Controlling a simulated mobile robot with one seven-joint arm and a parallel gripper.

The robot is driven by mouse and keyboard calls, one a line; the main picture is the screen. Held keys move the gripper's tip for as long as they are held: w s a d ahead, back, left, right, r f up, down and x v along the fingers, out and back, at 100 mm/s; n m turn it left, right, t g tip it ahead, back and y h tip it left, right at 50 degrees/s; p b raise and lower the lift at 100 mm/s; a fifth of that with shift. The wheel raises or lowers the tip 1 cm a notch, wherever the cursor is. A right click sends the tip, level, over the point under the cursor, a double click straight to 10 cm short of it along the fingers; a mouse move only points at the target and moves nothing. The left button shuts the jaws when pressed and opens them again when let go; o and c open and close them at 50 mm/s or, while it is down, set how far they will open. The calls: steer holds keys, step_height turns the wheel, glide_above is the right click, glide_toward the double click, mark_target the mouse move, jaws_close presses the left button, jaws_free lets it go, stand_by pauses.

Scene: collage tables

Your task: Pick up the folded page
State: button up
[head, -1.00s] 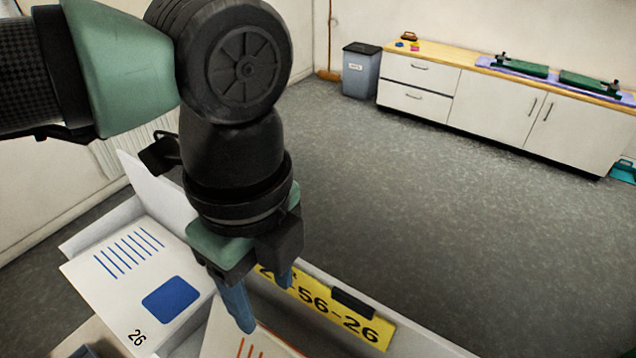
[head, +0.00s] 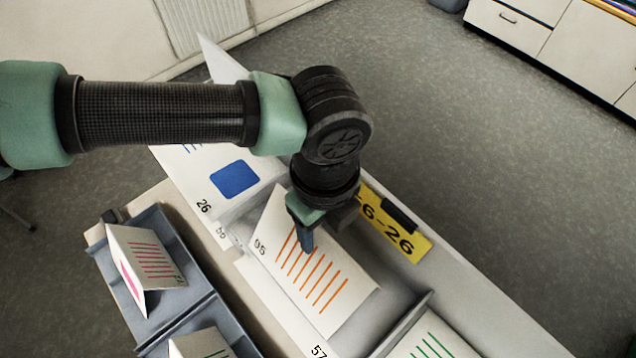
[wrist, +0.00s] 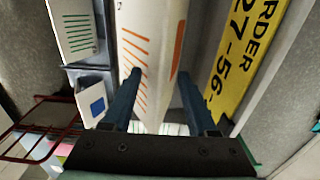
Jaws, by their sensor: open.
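A folded white page (head: 325,290) with orange lines stands like a tent in a pale tray compartment in the head view. In the wrist view the same page (wrist: 152,30) runs up the middle with its fold towards the camera. My gripper (wrist: 159,76) is open, with one blue finger to each side of the page. In the head view my gripper (head: 308,240) is low at the page's upper part, one finger showing in front of the orange lines. The other finger is hidden there. I cannot tell whether either finger touches the page.
A page with a blue square (head: 235,178) lies in the neighbouring compartment. A yellow number card (head: 400,235) is clipped along the tray's far side. A grey tray (head: 190,318) at left holds a red-lined folded page (head: 155,258). A green-lined page (head: 430,340) is at the lower right.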

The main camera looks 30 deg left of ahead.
jaws_close()
stand_by(0.5)
